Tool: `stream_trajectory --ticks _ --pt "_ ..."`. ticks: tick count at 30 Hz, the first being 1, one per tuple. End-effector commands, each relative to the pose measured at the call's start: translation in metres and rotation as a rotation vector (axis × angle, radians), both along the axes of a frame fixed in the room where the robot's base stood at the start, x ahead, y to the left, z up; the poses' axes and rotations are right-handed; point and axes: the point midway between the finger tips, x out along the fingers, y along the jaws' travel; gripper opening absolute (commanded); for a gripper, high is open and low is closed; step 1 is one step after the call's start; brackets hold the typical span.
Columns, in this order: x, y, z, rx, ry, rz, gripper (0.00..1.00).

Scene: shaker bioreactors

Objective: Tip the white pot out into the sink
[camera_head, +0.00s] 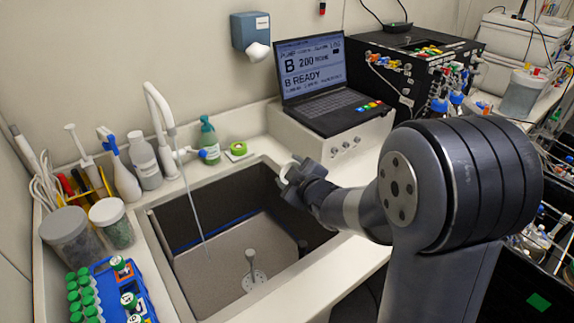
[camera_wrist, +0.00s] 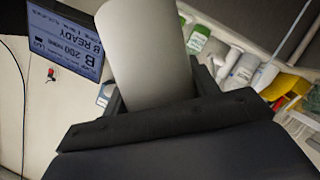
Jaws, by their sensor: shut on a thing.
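The white pot (camera_head: 285,174) shows as a small pale rim at my gripper's tip in the head view, mostly hidden by the gripper. In the wrist view it is a plain pale cylinder (camera_wrist: 150,52) between the jaws. My gripper (camera_head: 297,172) is shut on it, above the back right edge of the sink (camera_head: 150,222). I cannot tell how far the pot is tilted or what is in it. The sink is a deep, dark-walled basin with a grey floor. A drain piece with an upright post (camera_head: 254,281) stands on its floor.
A white tap (camera_head: 158,115) stands at the sink's back left, with a thin stream running down. A green bottle (camera_head: 209,140) and green tape roll (camera_head: 239,148) stand behind the sink. A laptop (camera_head: 315,80) is behind my gripper. A blue tube rack (camera_head: 138,285) is front left.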

Motion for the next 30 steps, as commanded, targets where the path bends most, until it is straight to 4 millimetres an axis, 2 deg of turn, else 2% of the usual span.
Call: stream_trajectory --ticks 15,30 --pt "0.012 -0.017 -0.015 0.127 0.087 -0.001 0.35" --pt "0.014 -0.021 -0.022 0.261 0.178 0.0 0.35"
